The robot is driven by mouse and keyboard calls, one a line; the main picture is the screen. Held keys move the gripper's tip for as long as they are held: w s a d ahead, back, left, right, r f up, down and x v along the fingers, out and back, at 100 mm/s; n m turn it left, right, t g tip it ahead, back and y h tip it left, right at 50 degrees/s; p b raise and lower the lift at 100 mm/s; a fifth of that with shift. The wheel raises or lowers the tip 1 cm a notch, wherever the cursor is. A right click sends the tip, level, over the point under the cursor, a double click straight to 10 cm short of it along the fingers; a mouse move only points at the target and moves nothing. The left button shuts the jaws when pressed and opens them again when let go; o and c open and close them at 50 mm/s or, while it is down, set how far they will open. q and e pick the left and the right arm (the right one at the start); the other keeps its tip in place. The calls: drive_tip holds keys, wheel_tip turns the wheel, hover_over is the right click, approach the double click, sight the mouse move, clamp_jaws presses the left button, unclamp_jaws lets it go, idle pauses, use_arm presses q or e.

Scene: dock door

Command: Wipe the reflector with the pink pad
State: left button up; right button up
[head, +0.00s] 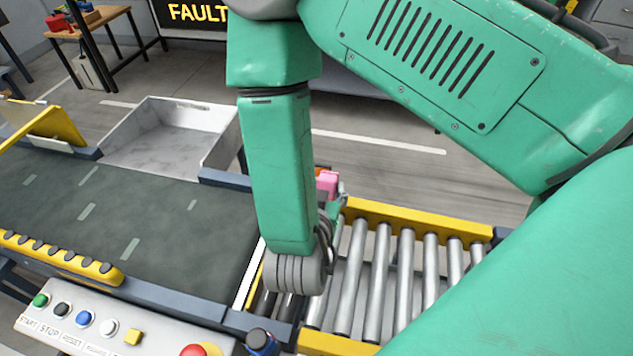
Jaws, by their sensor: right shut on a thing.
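The pink pad (328,181) shows just right of my green right forearm, above the far rail of the roller section. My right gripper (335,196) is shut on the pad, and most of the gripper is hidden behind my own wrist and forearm. A small orange-red patch (321,170) shows right behind the pad. I cannot tell whether it is the reflector or whether the pad touches it. No other reflector is clearly visible. My left gripper is not in view.
The roller section (408,275) with yellow rails lies below and right of my wrist. A dark belt (110,215) runs to the left, with a grey metal bin (170,140) behind it. A button panel (110,325) with a red knob is in front. Open floor lies beyond.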

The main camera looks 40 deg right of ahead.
drive_tip(key=shift+w+a+p, duration=0.85)
drive_tip(key=shift+w+a, duration=1.5)
drive_tip(key=shift+w, duration=0.2)
drive_tip(key=shift+p+v, duration=1.6)
drive_tip(key=shift+v, duration=1.1)
drive_tip(key=shift+s+a+r, duration=0.15)
drive_tip(key=shift+s+a, duration=0.05)
drive_tip(key=shift+a, duration=0.05)
